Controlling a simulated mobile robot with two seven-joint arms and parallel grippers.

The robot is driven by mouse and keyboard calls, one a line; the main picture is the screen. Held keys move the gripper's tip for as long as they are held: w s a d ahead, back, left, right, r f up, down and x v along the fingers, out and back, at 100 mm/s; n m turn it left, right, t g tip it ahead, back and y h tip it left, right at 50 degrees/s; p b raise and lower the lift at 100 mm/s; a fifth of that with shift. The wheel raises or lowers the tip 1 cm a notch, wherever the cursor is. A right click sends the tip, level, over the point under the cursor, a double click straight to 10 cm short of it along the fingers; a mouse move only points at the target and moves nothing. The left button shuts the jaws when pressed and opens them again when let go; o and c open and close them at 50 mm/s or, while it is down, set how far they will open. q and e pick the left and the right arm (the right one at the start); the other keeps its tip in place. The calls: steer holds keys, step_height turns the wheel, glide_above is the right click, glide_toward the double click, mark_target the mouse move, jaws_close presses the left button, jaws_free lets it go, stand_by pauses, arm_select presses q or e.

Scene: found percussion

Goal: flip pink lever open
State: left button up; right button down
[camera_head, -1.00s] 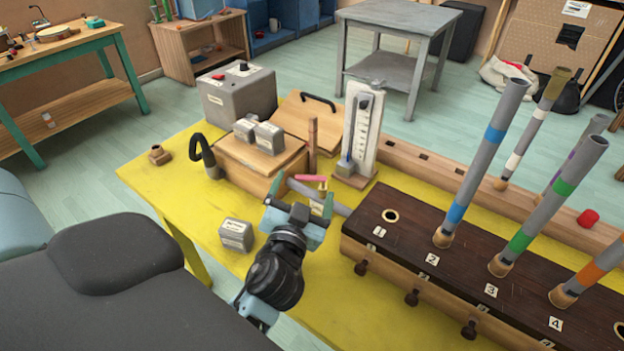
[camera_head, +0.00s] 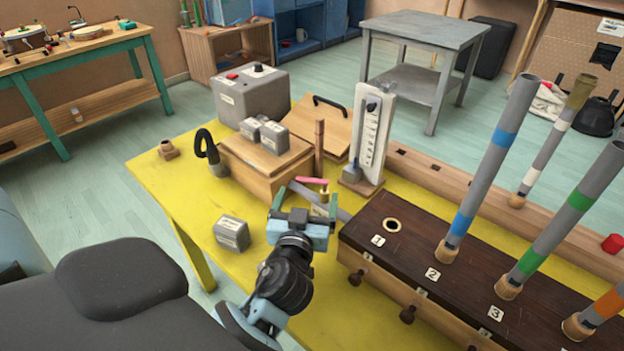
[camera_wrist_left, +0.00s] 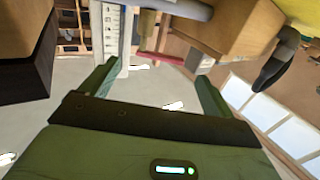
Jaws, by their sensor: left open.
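The pink lever (camera_head: 312,180) lies roughly level on a small brass-coloured fitting, beside a grey pipe, just right of the wooden box. It also shows in the left wrist view (camera_wrist_left: 160,58), beyond the fingertips and between them. My left gripper (camera_head: 305,204) is open and empty, just in front of the lever and apart from it. Its two fingers (camera_wrist_left: 155,76) are spread wide in the left wrist view. The fitting is partly hidden behind the gripper in the head view. My right gripper is not in view.
The wooden box (camera_head: 262,173) with grey blocks on top stands left of the lever. A white gauge board (camera_head: 371,135) rises behind it. A grey block (camera_head: 231,233) sits on the yellow table (camera_head: 190,215).

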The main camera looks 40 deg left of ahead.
mark_target(312, 182)
arm_select(q)
steer(key=p+x, duration=0.1)
steer(key=x, duration=0.5)
steer(key=shift+w+a, duration=0.2)
steer(key=shift+w, duration=0.1)
steer(key=c, duration=1)
